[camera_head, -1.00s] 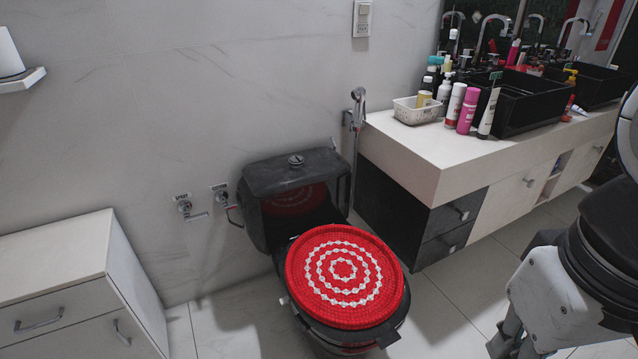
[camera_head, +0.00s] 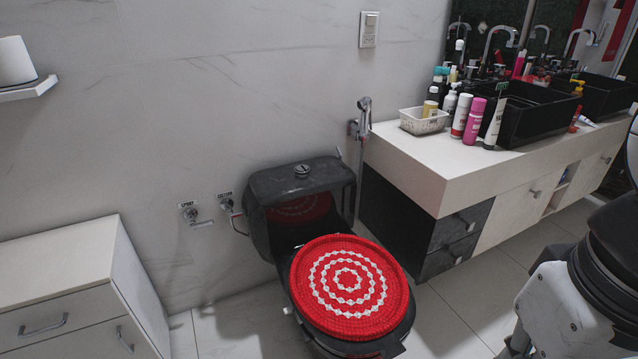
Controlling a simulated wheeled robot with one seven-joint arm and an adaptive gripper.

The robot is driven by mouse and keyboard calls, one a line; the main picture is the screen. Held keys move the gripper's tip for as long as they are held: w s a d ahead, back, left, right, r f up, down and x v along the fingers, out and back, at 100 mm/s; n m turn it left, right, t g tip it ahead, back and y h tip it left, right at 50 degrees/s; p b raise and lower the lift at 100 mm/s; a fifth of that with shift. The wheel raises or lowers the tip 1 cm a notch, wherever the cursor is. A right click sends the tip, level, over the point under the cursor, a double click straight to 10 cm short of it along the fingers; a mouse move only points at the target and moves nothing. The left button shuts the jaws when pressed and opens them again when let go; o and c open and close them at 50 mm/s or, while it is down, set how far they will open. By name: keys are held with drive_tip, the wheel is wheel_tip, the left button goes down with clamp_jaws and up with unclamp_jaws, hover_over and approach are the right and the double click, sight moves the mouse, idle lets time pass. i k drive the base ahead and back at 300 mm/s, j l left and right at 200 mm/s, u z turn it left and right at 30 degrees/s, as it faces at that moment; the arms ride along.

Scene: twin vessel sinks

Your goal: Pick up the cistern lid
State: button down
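The black cistern lid (camera_head: 287,183) lies flat on top of the black cistern (camera_head: 262,238) against the tiled wall. A round metal knob (camera_head: 301,171) sits at the middle of the lid. Below and in front is the toilet's seat cover (camera_head: 335,310), red with white rings. Part of my arm shows at the right edge. My gripper is out of the picture or hidden, so its state does not show.
A white counter (camera_head: 420,165) with black sinks (camera_head: 540,112), bottles and a basket (camera_head: 424,121) stands on the right. A hand spray (camera_head: 362,122) hangs beside the cistern. Wall valves (camera_head: 228,207) are on its left. A white cabinet (camera_head: 75,265) stands at lower left.

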sight(282, 185)
drive_tip(key=i+j, duration=0.3)
drive_tip(key=i+j+z, duration=0.15)
drive_tip(key=i+j, duration=0.15)
drive_tip(key=j, duration=0.15)
drive_tip(key=i+j, duration=0.25)
drive_tip(key=j, duration=0.15)
drive_tip(key=i+j+z, duration=0.15)
drive_tip(key=i+j, duration=0.4)
drive_tip(key=j, duration=0.3)
drive_tip(key=z, duration=0.05)
